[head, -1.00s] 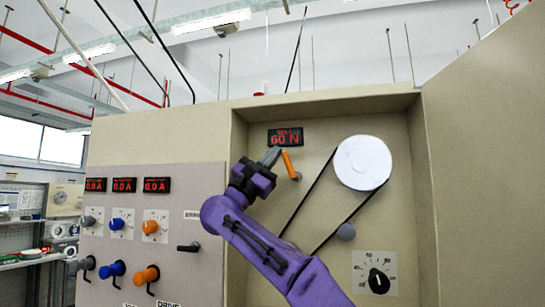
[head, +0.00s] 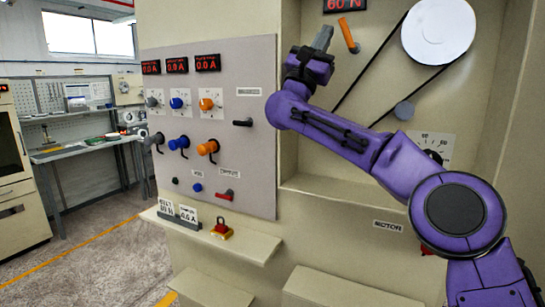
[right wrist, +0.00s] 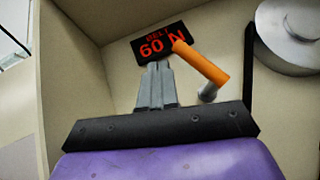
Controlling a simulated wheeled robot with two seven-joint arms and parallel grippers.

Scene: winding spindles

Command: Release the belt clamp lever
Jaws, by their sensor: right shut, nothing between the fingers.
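The belt clamp lever is an orange handle (head: 346,32) on a grey pivot, inside the recessed cabinet bay below the belt display. It leans up and to the left from its pivot, and it also shows in the right wrist view (right wrist: 205,65). My right gripper (head: 325,36) is shut and empty, just left of the lever in the head view. In the right wrist view its grey fingers (right wrist: 157,70) point at the display, with the lever to their right and a visible gap at the pivot end. Depth between fingertips and lever is unclear. My left gripper is not in view.
The belt display (head: 344,4) reads 60 N. The bay's left wall is close to my right gripper. A panel (head: 255,165) with knobs and cranks stands left.

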